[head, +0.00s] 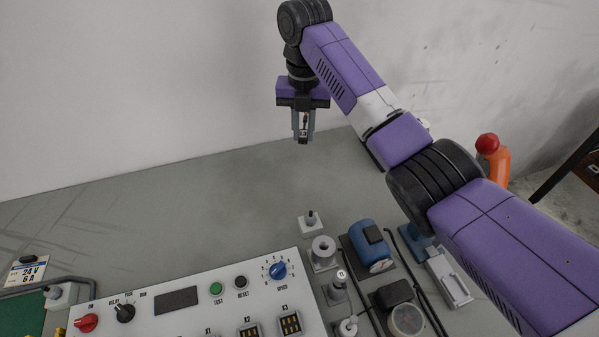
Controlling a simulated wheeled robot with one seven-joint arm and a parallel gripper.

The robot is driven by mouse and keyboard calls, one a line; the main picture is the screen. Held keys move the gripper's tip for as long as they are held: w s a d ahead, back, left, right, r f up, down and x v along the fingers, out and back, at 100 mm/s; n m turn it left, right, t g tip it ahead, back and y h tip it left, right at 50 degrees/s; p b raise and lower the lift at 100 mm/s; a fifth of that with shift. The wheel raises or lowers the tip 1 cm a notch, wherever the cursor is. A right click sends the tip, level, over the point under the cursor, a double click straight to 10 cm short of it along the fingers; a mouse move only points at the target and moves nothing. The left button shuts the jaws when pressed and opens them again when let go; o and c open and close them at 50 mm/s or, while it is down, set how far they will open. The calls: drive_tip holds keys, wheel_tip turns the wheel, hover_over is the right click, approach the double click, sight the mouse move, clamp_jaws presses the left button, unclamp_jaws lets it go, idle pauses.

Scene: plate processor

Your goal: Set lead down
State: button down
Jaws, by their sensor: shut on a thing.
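My gripper (303,130) hangs fingers down at the upper middle of the head view, above the back part of the grey bench. Its two grey fingers are shut on a small dark piece with an orange-brown part (305,120), which I take to be the lead. The piece is mostly hidden between the fingers, and no cable is clearly visible running from it. The gripper appears to be clear of the bench, but its exact height is hard to judge.
A white control panel (165,325) with knobs and buttons stands at the front. Right of it are a white block with a peg (311,222), a ring-shaped block (323,254), and a blue motor-like unit (372,246). The bench (190,205) at the back left is bare.

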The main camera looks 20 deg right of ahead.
sight(303, 174)
wheel_tip(303, 174, down, 12)
drive_tip(key=shift+f+p, duration=0.2)
drive_tip(key=shift+p, duration=0.15)
drive_tip(key=shift+f, duration=0.2)
drive_tip(key=c, duration=1.3)
unclamp_jaws()
drive_tip(key=shift+r, duration=0.1)
wheel_tip(303, 174, up, 12)
drive_tip(key=shift+r+b, duration=0.15)
drive_tip(key=shift+b, duration=0.25)
